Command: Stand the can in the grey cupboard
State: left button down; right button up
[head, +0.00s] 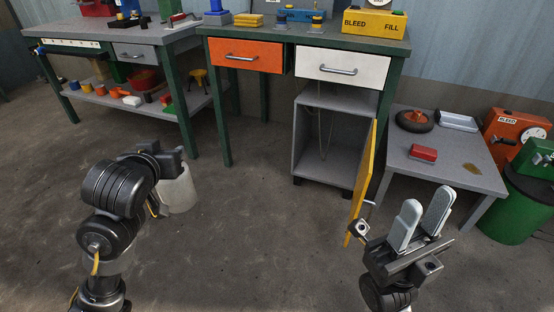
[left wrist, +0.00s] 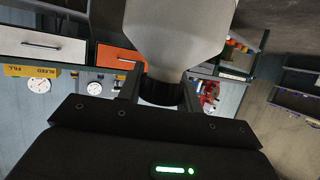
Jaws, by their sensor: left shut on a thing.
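The pale can (head: 180,192) is at my left gripper (head: 168,170), in the left half of the head view. The left gripper is shut on it, and its arm hides part of the can. The can (left wrist: 178,30) also fills the top middle of the left wrist view. The grey cupboard (head: 298,150) is under the white drawer, to the right of the can. Its yellow door (head: 364,180) stands open towards me and its inside looks empty. My right gripper (head: 422,222) is open and empty, to the right of the door's near end.
The green-framed workbench (head: 290,37) has an orange drawer (head: 246,55) and a white drawer (head: 343,67), both looking closed. A low grey table (head: 450,172) with a red block (head: 423,153) stands right of the door. The floor before the cupboard is clear.

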aim_at(331, 169)
jog(key=u, duration=0.65)
jog(key=i, duration=1.3)
jog(key=z, duration=2.8)
jog(key=i, duration=0.5)
jog(key=u, duration=0.1)
